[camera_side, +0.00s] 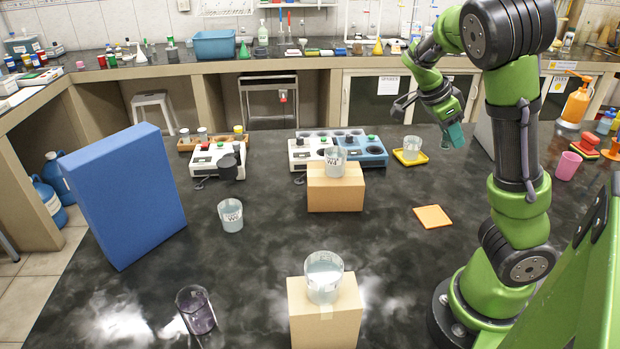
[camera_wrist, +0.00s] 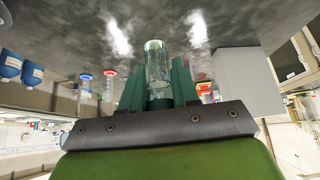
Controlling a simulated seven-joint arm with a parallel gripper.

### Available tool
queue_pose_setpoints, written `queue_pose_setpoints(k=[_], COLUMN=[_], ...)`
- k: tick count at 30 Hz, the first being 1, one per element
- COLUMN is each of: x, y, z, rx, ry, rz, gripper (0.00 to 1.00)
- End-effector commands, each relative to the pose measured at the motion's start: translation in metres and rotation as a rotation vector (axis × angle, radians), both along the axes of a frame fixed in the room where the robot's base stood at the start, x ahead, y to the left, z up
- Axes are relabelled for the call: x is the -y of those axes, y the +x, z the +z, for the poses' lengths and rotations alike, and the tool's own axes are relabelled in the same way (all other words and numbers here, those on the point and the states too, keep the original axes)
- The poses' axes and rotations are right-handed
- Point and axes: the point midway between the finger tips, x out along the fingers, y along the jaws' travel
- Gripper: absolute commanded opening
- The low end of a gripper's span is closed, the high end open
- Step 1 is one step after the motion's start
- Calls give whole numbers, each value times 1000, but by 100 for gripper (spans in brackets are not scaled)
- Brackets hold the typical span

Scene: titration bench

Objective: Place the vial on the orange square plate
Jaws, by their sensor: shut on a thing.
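My gripper (camera_side: 455,135) is at the back right in the side view, above the black bench, with its teal fingers pointing down. In the wrist view the gripper (camera_wrist: 158,85) is shut on a clear glass vial (camera_wrist: 156,62), which stands out between the teal fingers. In the side view I cannot make out the vial clearly at the fingers. The orange square plate (camera_side: 433,216) lies flat and empty on the bench, in front of and a little left of the gripper.
A beaker stands on a yellow plate (camera_side: 397,153) left of the gripper. Two cardboard boxes (camera_side: 335,195) (camera_side: 325,325) carry beakers. White and blue instruments (camera_side: 330,152) stand behind. A pink cup (camera_side: 568,166) is at the right. Bench around the orange plate is clear.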

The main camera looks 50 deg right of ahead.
Motion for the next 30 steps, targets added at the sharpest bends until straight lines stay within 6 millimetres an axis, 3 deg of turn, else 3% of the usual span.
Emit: queue_pose_setpoints(k=[12,30], x=[0,0], y=[-1,0], z=[-85,-170], rx=[-5,-4], ry=[0,1], rz=[0,1], gripper=[1,1])
